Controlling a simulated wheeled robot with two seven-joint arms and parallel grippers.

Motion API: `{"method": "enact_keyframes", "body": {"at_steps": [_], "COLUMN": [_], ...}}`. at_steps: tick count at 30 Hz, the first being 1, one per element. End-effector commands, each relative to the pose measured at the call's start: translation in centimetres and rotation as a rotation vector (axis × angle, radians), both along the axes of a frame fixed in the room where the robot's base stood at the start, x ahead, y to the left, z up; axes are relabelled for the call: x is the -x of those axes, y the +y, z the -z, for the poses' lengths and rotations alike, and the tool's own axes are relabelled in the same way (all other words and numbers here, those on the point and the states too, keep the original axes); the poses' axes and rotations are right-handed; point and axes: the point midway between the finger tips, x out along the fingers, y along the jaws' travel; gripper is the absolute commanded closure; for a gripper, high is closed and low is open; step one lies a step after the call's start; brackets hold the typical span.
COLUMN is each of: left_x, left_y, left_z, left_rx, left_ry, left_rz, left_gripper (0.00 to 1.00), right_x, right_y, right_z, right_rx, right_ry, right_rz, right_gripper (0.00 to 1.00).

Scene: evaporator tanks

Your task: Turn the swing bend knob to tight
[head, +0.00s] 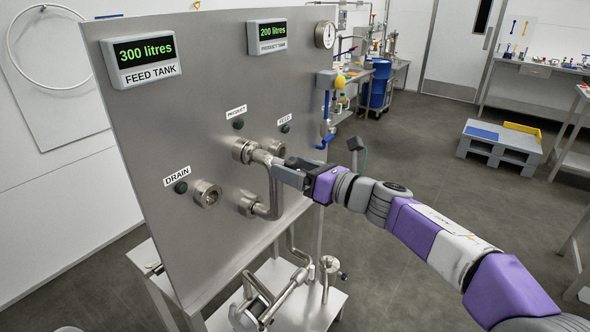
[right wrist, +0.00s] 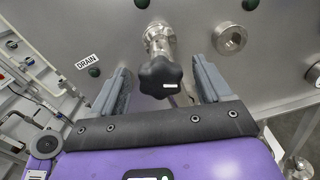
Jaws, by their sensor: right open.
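The swing bend is a bent steel pipe (head: 274,190) on the front of the steel panel. It joins the upper port under the PRODUCT label to a lower port. Its knob is a black star-shaped knob (right wrist: 163,78) with a small white mark, seen clearly in the right wrist view. My right gripper (head: 284,172) is at the upper end of the bend. In the right wrist view its two grey fingers are open, one on each side of the knob, with visible gaps. In the head view the gripper mostly hides the knob. My left gripper is not in view.
The panel (head: 170,110) carries a FEED TANK display (head: 147,53) and a PRODUCT TANK display (head: 273,36). An open DRAIN port (head: 206,194) is at lower left, and another port (head: 277,147) is under FEED. A steel frame with pipework (head: 270,296) stands below.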

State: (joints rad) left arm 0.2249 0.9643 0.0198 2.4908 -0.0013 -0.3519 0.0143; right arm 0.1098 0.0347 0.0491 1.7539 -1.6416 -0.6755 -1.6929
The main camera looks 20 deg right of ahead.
Motion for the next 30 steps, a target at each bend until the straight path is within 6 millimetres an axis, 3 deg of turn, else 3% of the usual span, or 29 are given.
{"method": "enact_keyframes", "body": {"at_steps": [5, 15, 30], "left_x": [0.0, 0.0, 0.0], "left_y": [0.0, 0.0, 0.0], "left_z": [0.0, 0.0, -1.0], "left_rx": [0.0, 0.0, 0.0], "left_ry": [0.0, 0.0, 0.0], "left_rz": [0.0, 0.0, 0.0], "left_gripper": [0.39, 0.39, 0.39], "right_x": [0.0, 0.0, 0.0], "right_y": [0.0, 0.0, -0.1], "right_z": [0.0, 0.0, -0.1], "right_rx": [0.0, -0.001, -0.112], "right_ry": [0.0, 0.001, 0.087], "right_rz": [0.0, 0.0, 0.0], "right_gripper": [0.24, 0.76, 0.77]}}
